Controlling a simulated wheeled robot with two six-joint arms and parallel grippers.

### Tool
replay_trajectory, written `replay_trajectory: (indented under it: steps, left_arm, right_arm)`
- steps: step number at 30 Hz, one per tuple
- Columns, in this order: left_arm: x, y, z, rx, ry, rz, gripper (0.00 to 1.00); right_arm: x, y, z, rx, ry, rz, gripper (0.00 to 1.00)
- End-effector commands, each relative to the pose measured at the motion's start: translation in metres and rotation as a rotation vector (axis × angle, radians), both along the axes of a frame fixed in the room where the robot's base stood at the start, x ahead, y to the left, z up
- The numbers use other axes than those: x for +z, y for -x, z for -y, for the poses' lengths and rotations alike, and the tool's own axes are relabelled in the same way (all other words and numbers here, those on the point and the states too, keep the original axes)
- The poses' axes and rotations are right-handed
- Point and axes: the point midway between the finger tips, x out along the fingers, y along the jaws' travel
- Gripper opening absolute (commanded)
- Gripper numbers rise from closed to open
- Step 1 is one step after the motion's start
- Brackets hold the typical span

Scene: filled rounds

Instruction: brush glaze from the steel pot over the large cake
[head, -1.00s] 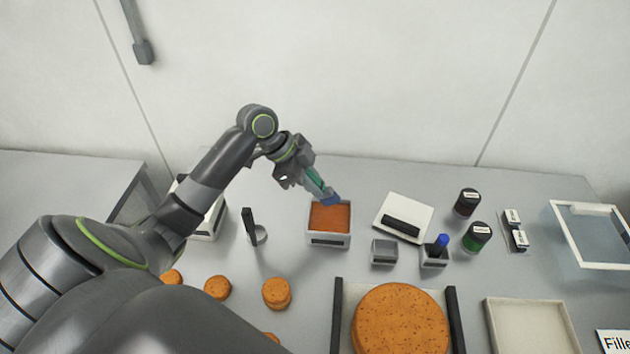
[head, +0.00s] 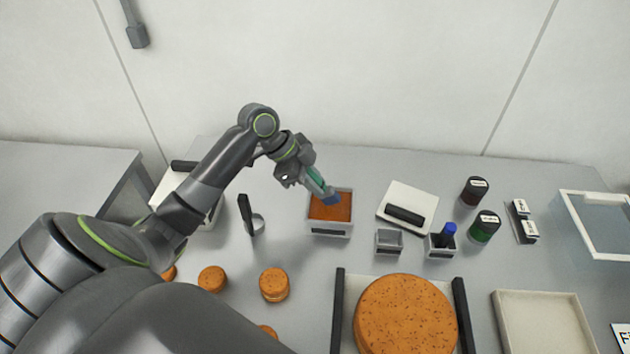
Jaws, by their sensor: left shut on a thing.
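My left gripper (head: 293,172) is shut on a brush (head: 319,184) with a teal handle and a blue end. The brush is tilted down to the right, its blue end at the square steel pot (head: 329,229). The pot holds orange-brown glaze (head: 332,208). I cannot tell whether the brush end touches the glaze. The large cake (head: 405,315) is round, orange-brown and speckled. It lies at the front between two dark bars, cut off by the bottom edge. My right gripper is not in view.
Several small cakes (head: 274,284) lie left of the large cake, partly behind my arm. A small grey box (head: 389,241), a holder with a blue-topped item (head: 447,234), dark jars (head: 485,226) and a white device (head: 408,207) stand right of the pot. An empty tray (head: 544,300) lies right.

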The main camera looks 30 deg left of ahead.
Motion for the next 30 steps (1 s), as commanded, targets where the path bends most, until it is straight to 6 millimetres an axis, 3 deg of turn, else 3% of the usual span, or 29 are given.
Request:
replay_trajectory:
  steps: [30]
  left_arm:
    - [-0.0098, 0.0, 0.0, 0.0, 0.0, 0.0, 0.0]
  right_arm:
    - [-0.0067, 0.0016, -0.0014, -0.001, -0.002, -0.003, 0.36]
